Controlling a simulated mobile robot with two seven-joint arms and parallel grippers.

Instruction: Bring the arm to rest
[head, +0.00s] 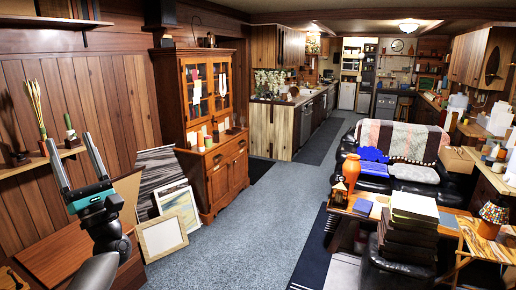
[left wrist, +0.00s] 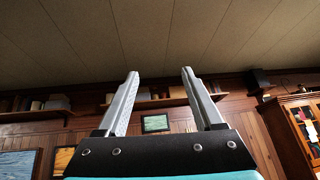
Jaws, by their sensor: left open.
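My left gripper (head: 75,160) is raised at the left of the head view, with its fingers pointing up. The fingers are apart and nothing is between them. In the left wrist view the same gripper (left wrist: 160,100) shows two grey fingers spread open against the ceiling and the wood-paneled wall. My left arm comes in from the bottom left of the head view. My right gripper is in neither view.
A wall shelf (head: 40,160) with plants is close beside my left gripper. A wooden cabinet (head: 203,130) stands ahead, with frames (head: 162,237) leaning on the floor near it. Blue carpet (head: 250,240) is clear in the middle. A black sofa (head: 375,183) is at the right.

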